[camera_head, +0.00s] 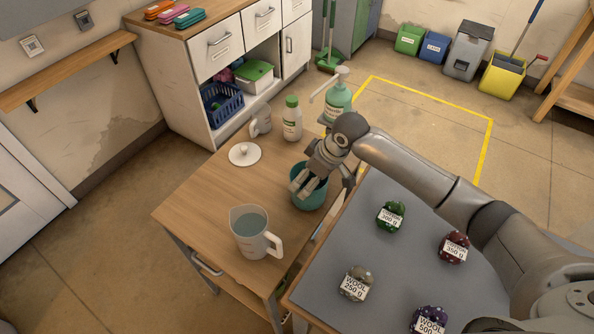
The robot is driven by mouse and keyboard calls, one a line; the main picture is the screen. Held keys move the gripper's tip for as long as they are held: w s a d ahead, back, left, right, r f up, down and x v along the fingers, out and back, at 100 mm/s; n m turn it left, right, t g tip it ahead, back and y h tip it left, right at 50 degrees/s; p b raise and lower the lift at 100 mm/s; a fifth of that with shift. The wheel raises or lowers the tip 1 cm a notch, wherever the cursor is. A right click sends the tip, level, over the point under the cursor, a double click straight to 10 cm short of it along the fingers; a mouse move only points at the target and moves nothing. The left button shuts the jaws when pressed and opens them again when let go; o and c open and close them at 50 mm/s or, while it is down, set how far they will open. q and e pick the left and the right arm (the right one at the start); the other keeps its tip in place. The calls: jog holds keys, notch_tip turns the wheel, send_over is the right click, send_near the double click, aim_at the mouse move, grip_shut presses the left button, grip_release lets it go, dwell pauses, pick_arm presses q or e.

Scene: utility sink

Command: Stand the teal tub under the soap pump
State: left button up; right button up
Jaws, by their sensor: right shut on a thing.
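The teal tub (312,203) is near the right edge of the wooden table. My right gripper (303,186) reaches down over it and is shut on it; the fingers hide part of its rim and inside. Whether its base touches the table I cannot tell. The soap pump (339,97), a pale green bottle with a long spout pointing left, stands at the table's far right corner, behind my right wrist. The tub is apart from it, on the near side, not under the spout. My left gripper is not in view.
On the wooden table (190,208) are a measuring jug (250,228) of bluish liquid, a white lid (244,154), a white green-capped bottle (292,122) and a grey mug-like vessel (261,121). A grey-topped table (330,265) with several labelled yarn balls lies to the right.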

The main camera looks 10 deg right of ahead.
aim_at(294, 177)
jog(key=shift+w+a, duration=0.2)
jog(key=shift+w+a+r+p, duration=0.1)
jog(key=shift+w+a+p, duration=0.5)
jog(key=shift+w+a, duration=0.6)
jog(key=shift+f, duration=0.7)
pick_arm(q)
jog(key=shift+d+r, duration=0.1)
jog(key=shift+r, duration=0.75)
pick_arm(e)
jog(key=shift+f, duration=0.15)
jog(key=o, duration=1.1)
